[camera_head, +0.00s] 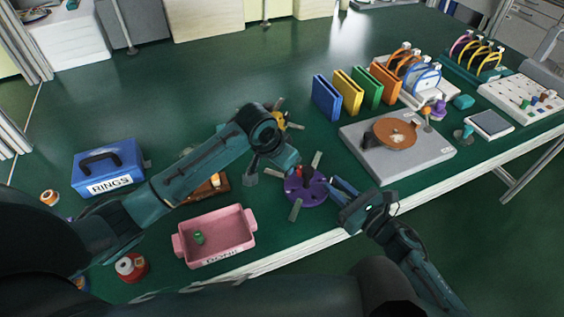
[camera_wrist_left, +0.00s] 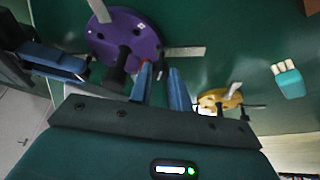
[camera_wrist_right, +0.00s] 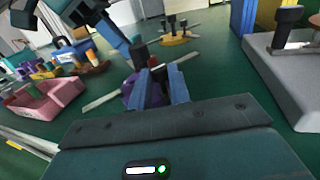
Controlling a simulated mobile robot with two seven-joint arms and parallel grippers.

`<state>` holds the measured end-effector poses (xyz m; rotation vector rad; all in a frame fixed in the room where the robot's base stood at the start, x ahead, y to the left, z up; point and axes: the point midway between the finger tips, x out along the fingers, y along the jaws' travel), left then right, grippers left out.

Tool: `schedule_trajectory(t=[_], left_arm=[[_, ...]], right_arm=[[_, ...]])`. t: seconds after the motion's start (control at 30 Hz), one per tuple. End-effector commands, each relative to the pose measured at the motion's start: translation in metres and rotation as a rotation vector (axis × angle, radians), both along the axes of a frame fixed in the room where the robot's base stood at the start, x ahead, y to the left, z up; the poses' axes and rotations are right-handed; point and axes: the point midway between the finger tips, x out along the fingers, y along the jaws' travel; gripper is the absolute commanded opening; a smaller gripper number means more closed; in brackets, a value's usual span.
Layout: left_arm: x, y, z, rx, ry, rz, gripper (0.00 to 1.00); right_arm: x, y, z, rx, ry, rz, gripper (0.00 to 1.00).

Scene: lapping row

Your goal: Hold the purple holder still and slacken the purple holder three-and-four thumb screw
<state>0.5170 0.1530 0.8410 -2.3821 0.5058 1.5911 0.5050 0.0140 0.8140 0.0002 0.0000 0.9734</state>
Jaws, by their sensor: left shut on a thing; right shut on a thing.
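The purple holder (camera_head: 303,190) is a round disc on the green table, with pale flat bars (camera_head: 295,210) sticking out from it and dark thumb screws (camera_wrist_left: 118,68). It also shows in the left wrist view (camera_wrist_left: 140,35). My left gripper (camera_wrist_left: 162,80) is shut at the holder's edge, with a small red piece near its fingertips. My right gripper (camera_wrist_right: 163,78) is shut on a dark thumb screw at the holder's near right side. The holder is partly hidden behind its fingers. I cannot tell which number the gripped screw bears.
A pink tray (camera_head: 176,247) with a green piece stands at the near left; a blue RINGS box (camera_head: 125,160) is behind it. A yellow holder (camera_wrist_left: 215,100) lies beyond the purple one. A grey plate with an orange disc (camera_head: 396,135) is to the right.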

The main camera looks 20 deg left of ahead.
Motion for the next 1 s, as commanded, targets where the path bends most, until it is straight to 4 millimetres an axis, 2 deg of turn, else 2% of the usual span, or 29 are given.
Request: schedule_trajectory(t=[0.2, 0.5, 1.0], left_arm=[[-0.0007, -0.0023, -0.0001, -0.002, 0.001, 0.170, 0.00], [-0.0009, -0.0033, -0.0001, -0.002, 0.000, 0.320, 0.00], [-0.0009, -0.0031, -0.0001, -0.001, 0.000, 0.372, 0.00]], right_arm=[[0.0002, -0.0005, -0.0003, -0.001, 0.001, -0.001, 0.00], [0.0002, -0.0006, -0.0003, -0.001, 0.001, -0.001, 0.00], [0.0001, -0.0004, -0.0003, -0.001, 0.001, -0.001, 0.00]])
